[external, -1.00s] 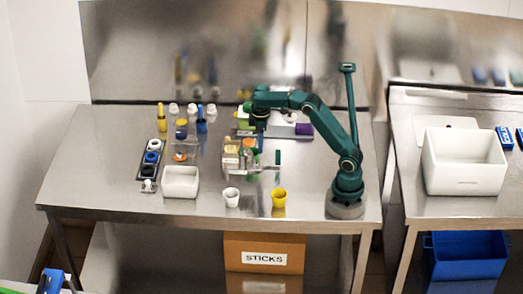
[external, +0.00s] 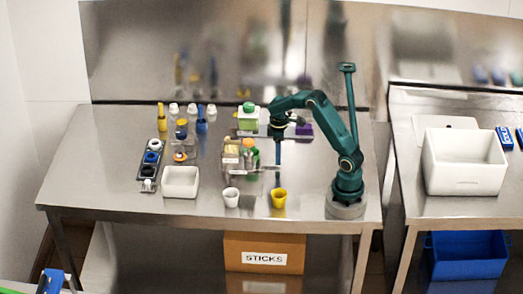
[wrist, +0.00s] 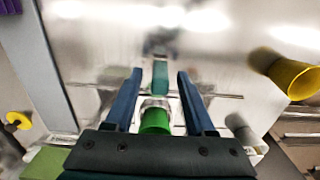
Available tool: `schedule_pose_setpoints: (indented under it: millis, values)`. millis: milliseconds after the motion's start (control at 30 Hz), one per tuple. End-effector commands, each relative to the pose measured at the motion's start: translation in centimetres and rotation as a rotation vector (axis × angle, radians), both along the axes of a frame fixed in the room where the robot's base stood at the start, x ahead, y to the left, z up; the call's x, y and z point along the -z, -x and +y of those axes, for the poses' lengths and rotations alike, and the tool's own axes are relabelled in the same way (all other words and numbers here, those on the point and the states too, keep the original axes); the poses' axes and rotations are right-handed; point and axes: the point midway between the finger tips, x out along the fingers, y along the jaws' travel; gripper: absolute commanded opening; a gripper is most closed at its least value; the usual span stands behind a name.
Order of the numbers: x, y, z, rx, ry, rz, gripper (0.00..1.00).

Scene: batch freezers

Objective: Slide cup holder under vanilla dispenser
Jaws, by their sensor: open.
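A thin metal holder bar (external: 262,169) stretches right from a group of jars on the table; I take it for the cup holder. Its teal upright handle (wrist: 160,77) lies between my fingers in the wrist view, and the bar crosses just behind it. My gripper (wrist: 160,85) is open, with blue fingers pointing down. In the external view, my gripper (external: 278,172) hides the handle. I cannot tell if the fingers touch it. Behind stand a green dispenser (external: 248,122) and a purple one (external: 303,130) with a pale one partly hidden between; no vanilla label is readable.
A white cup (external: 231,197) and a yellow cup (external: 279,198) stand near the front edge. A green-topped jar (wrist: 155,121) sits close to my fingers. A white bin (external: 180,182) and a dark tray (external: 151,165) are left.

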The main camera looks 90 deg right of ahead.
Motion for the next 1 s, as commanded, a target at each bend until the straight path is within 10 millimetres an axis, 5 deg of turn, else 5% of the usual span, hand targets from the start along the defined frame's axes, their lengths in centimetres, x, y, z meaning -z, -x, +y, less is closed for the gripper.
schedule_pose_setpoints:
  millis: [100, 233, 1000]
  values:
    - [-0.02, -0.01, 0.00, 0.000, 0.000, 0.000, 0.51]
    - [-0.03, -0.01, 0.00, 0.000, 0.000, 0.000, 0.01]
    - [-0.10, -0.02, -0.02, 0.000, 0.001, -0.001, 0.00]
